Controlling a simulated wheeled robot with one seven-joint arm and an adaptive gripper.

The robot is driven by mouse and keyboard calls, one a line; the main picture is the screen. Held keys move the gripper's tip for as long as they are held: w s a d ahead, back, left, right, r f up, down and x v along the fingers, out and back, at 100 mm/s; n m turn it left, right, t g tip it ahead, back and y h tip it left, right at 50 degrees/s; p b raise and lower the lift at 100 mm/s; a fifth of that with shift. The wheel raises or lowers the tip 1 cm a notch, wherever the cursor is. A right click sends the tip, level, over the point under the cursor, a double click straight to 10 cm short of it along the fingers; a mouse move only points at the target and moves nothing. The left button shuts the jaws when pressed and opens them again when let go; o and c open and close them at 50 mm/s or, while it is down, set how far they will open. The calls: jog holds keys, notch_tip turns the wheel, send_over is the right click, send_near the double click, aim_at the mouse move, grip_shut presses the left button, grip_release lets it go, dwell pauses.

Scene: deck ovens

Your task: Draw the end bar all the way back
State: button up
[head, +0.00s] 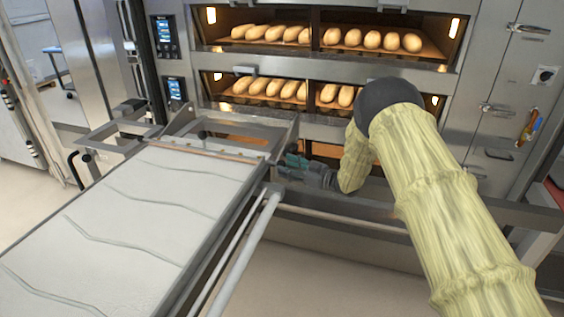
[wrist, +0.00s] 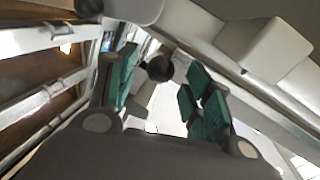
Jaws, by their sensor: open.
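The loader (head: 110,215) is a long white canvas bed in a metal frame, running from the lower left up to the oven front. At its oven end, a thin bar with a brownish edge (head: 205,151) crosses the bed; I take it as the end bar. My gripper (head: 295,163) is at the right of the loader's oven end, low beside the frame. In the wrist view its green-padded fingers (wrist: 160,72) stand apart. A dark round knob (wrist: 160,68) shows between them; I cannot tell whether they touch it. My forearm hides part of the oven behind.
Deck ovens with rows of loaves (head: 370,40) stand behind. A metal rail (head: 350,220) runs along the oven front, right of the loader. A black-tipped handle (head: 80,160) is at the loader's left. Floor shows at the right front (head: 330,275).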

jog(key=shift+p+x, duration=0.35)
jog(key=shift+x, duration=1.15)
grip_shut()
